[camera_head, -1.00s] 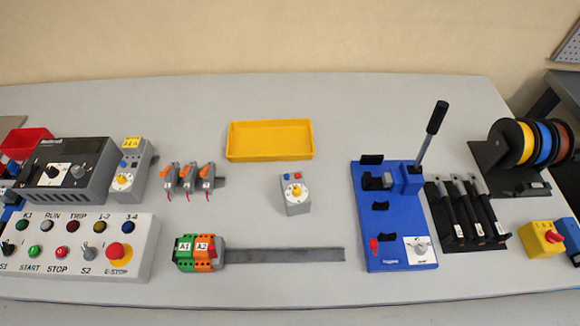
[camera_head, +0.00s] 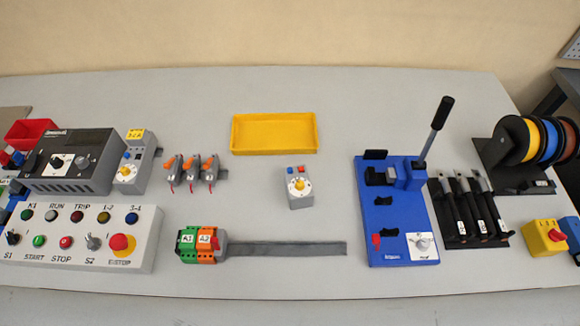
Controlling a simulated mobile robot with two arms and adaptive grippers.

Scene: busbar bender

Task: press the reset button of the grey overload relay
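A small grey relay-like box (camera_head: 299,195) stands alone near the middle of the table. It has a yellow dial on its front, and a blue and a red button side by side near its top edge. A second grey unit (camera_head: 141,172) with a yellow dial, a small blue button and a yellow label on top stands beside the dark grey box at left. The frames do not show which of the two the task means. Neither gripper is in view, and nothing touches either unit.
A control panel (camera_head: 146,246) with lamps and buttons stands front left, near the dark grey box (camera_head: 98,172). Several orange-levered parts, a yellow tray (camera_head: 234,136), terminal blocks on a rail (camera_head: 290,248) and a blue bender (camera_head: 405,212) surround the middle unit. Bare table lies around it.

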